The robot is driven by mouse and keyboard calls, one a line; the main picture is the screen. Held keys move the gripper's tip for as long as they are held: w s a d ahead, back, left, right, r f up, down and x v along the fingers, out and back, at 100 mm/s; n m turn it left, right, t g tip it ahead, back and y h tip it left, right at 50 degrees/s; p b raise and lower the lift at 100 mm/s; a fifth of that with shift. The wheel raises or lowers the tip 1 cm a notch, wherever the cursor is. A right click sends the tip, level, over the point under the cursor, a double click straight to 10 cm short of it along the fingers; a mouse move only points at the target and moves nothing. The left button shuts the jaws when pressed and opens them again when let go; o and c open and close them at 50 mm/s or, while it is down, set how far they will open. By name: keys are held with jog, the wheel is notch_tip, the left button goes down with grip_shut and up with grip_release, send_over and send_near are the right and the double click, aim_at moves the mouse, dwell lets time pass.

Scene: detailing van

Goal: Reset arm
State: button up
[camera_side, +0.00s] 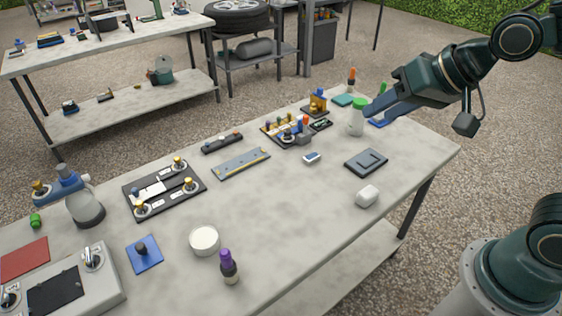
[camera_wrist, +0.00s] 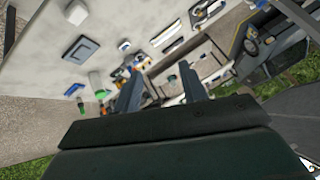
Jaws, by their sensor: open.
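My gripper (camera_side: 376,107) is at the right end of a long work table (camera_side: 300,215) in the side view, raised near its far edge. In the wrist view its two dark fingers (camera_wrist: 160,88) are spread apart with nothing between them. In the side view the fingers overlap a white bottle with a green cap (camera_side: 355,120); I cannot tell whether they touch it. My arm reaches in from the upper right.
On the table are a dark square pad (camera_side: 366,162), a white block (camera_side: 367,195), a round white tub (camera_side: 205,240), a purple-capped bottle (camera_side: 229,267) and a black fixture board (camera_side: 164,188). Another bench (camera_side: 120,48) stands behind. The table's front middle is clear.

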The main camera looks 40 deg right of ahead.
jog(key=s+d+n+g+h, duration=0.1)
jog(key=s+d, duration=0.1)
jog(key=s, duration=0.3)
jog(key=s+d+r+n+g, duration=0.1)
jog(key=s+d+n, duration=0.1)
jog(key=s, duration=0.4)
jog(key=shift+d+h, duration=0.4)
jog(key=shift+d, duration=0.45)
jog(key=shift+o, duration=0.5)
jog(key=shift+s+d+n, duration=0.15)
jog(key=shift+s+n, duration=0.25)
jog(key=shift+s, duration=0.15)
jog(key=shift+w, duration=0.1)
